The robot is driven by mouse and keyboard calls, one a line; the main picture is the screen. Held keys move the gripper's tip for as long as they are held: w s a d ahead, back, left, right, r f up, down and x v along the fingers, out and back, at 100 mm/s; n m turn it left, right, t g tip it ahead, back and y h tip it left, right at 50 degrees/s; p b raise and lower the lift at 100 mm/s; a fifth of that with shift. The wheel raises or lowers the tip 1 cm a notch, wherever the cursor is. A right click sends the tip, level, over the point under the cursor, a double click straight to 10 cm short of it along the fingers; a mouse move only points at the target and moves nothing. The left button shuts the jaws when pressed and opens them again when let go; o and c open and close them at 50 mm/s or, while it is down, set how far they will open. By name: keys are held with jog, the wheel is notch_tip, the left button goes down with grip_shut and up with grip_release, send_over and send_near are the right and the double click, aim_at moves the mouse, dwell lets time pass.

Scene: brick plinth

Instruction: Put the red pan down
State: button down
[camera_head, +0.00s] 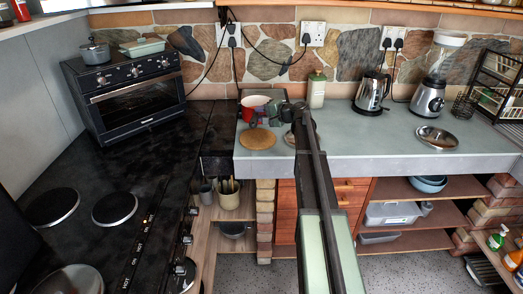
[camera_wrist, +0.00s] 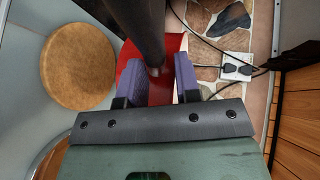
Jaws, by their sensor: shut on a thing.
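The red pan (camera_head: 254,101) is at the back left of the grey counter, beside my gripper (camera_head: 284,110). In the wrist view its red side (camera_wrist: 127,57) shows behind the fingers of my gripper (camera_wrist: 160,80). The two purple finger pads are closed about a dark bar that looks like the pan's handle. I cannot tell whether the pan's base touches the counter. A round cork mat (camera_head: 257,139) lies flat and bare in front of the pan; it also shows left in the wrist view (camera_wrist: 78,66).
A black oven (camera_head: 135,92) stands at the left, beyond the dark hob (camera_head: 85,185). A cream jar (camera_head: 317,90), a kettle (camera_head: 372,92), a blender (camera_head: 428,97) and a metal dish (camera_head: 436,137) stand to the right. The counter (camera_head: 365,140) has free room at its middle.

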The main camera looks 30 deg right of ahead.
notch_tip(320, 180, down, 11)
jog(key=b, duration=0.8)
jog(key=shift+b, duration=0.3)
jog(key=shift+r+p, duration=0.3)
jog(key=c, duration=0.8)
grip_release()
jog(key=p+v, duration=0.3)
jog(key=v, duration=0.9)
jog(key=shift+s, duration=0.1)
